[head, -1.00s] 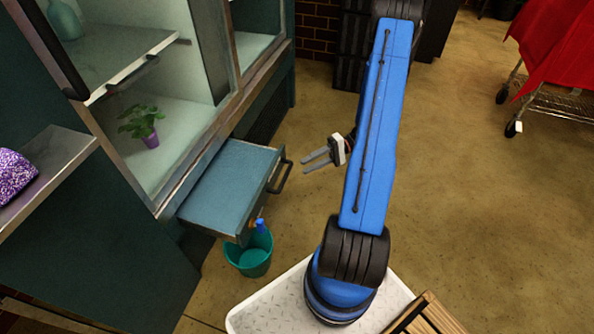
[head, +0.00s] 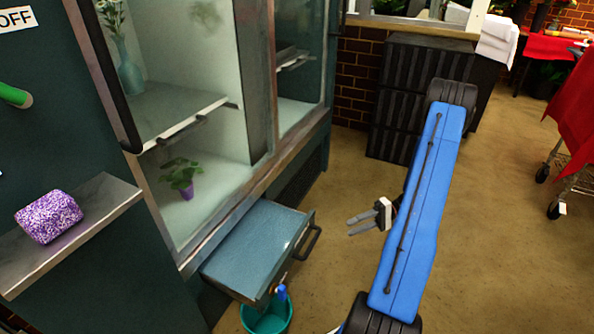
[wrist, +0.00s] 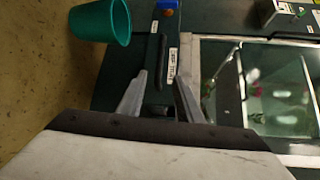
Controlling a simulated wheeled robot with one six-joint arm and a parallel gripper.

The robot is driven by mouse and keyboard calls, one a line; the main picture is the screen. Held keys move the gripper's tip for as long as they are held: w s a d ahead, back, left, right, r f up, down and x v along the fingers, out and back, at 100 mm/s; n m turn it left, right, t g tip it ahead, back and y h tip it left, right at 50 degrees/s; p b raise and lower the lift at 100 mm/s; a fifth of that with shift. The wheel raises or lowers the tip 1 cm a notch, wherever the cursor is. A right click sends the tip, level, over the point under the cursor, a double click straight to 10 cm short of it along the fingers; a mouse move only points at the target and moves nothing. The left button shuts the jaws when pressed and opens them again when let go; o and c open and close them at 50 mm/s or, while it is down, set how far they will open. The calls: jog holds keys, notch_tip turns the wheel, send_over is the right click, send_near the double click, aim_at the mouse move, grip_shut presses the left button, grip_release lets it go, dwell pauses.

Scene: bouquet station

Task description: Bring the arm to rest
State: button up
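My blue arm stretches up the right of the middle of the head view, bent over at its far end. My gripper (head: 350,225) hangs beside the arm, pointing left in the picture, over open floor to the right of the drawer. In the wrist view (wrist: 160,85) its two grey fingers stand well apart with nothing between them. The drawer front, with a dark handle and white label, shows behind the fingertips there; I see no contact.
A drawer (head: 254,246) juts from the glass-fronted cabinet holding a potted plant (head: 182,176). A teal bucket (head: 268,320) stands below the drawer. A purple speckled block (head: 49,217) sits on a side shelf (head: 100,205). Floor right of my arm is clear up to a red-draped cart (head: 582,115).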

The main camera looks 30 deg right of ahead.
jog(key=shift+r, duration=0.1)
jog(key=s+a+r+n+g+h, duration=0.1)
jog(key=a+r+n+g+h, duration=0.15)
jog(key=a+r+h, duration=0.5)
jog(key=s+a+r+n+g+h, duration=0.1)
jog(key=a+r+g+h, duration=0.15)
jog(key=a+r, duration=0.85)
jog(key=s+a+r+t+h, duration=0.3)
jog(key=s+r, duration=0.4)
jog(key=r, duration=0.1)
jog(key=s+a+r+t+h, duration=0.3)
jog(key=s+a+r+t, duration=0.1)
jog(key=s+r, duration=0.3)
jog(key=shift+s+a+r+t, duration=0.2)
jog(key=shift+r+t, duration=0.1)
jog(key=shift+r, duration=0.5)
